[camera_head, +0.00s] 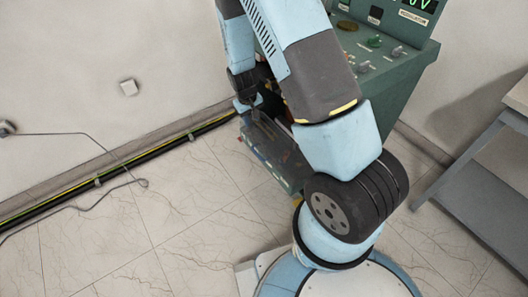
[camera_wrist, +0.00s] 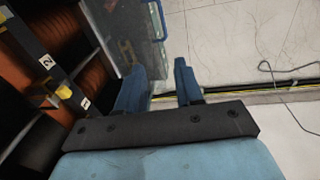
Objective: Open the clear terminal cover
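The clear terminal cover (camera_wrist: 112,28) shows in the wrist view as a greyish see-through panel at upper left, beside the cabinet's inside. In the head view a dark see-through panel (camera_head: 283,148) on the cabinet's front appears to be the same cover, partly hidden by my arm. I cannot tell how far it stands open. My gripper (camera_wrist: 163,78) has its two blue fingers apart, with floor showing between them. The left finger is close to the cover's edge; contact is unclear. In the head view my gripper (camera_head: 250,108) is small and dark near the cabinet's left side.
The green cabinet (camera_head: 398,80) has knobs and a screen on top. Brown coils (camera_wrist: 88,62) and a black bar with numbered labels (camera_wrist: 45,62) lie left of my gripper. Cables (camera_head: 150,152) run along the wall. A grey table (camera_head: 480,190) stands right.

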